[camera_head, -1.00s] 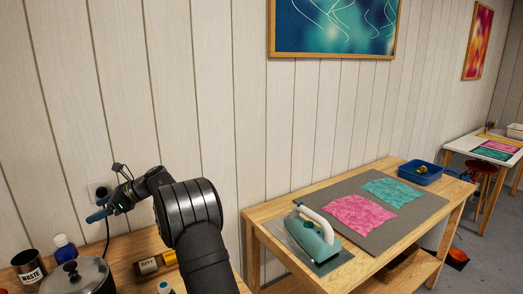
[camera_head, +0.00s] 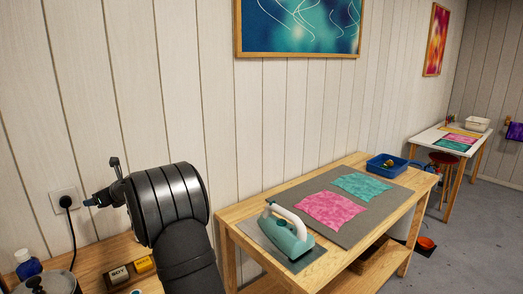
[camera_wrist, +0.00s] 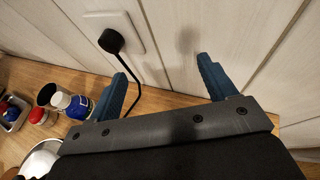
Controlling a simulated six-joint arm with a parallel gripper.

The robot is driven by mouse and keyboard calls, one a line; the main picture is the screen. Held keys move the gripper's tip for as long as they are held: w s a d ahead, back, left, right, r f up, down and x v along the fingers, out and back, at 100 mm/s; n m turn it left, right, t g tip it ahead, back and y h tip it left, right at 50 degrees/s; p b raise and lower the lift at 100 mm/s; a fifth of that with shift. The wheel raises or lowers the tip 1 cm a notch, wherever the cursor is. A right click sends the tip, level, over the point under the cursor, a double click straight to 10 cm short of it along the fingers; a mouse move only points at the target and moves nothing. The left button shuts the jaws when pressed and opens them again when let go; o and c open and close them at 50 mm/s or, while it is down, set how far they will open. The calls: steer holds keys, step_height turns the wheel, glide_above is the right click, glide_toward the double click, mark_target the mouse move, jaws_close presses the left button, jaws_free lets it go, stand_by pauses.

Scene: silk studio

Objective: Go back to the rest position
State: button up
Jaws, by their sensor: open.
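My gripper (camera_wrist: 165,82) is open in the wrist view, its two blue fingers apart with nothing between them. It hangs above the wooden counter (camera_wrist: 155,103), facing the white plank wall. In the head view only a small part of my gripper (camera_head: 92,201) shows at the left; the dark arm hides the rest.
A socket with a black plug (camera_head: 65,202) is on the wall near my gripper. A pot (camera_head: 50,283), a blue bottle (camera_head: 28,265) and labelled blocks (camera_head: 119,275) stand on the counter. An iron (camera_head: 288,238) and pink cloth (camera_head: 332,208) lie on the right table.

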steer(key=w+d+f+m+t+h, duration=0.1)
steer(key=w+d+m+t+h, duration=0.3)
steer(key=d, duration=0.6)
steer(key=shift+w+m+t, duration=0.9)
steer(key=shift+w+m, duration=0.2)
steer(key=shift+w, duration=0.5)
steer(key=shift+c, duration=0.3)
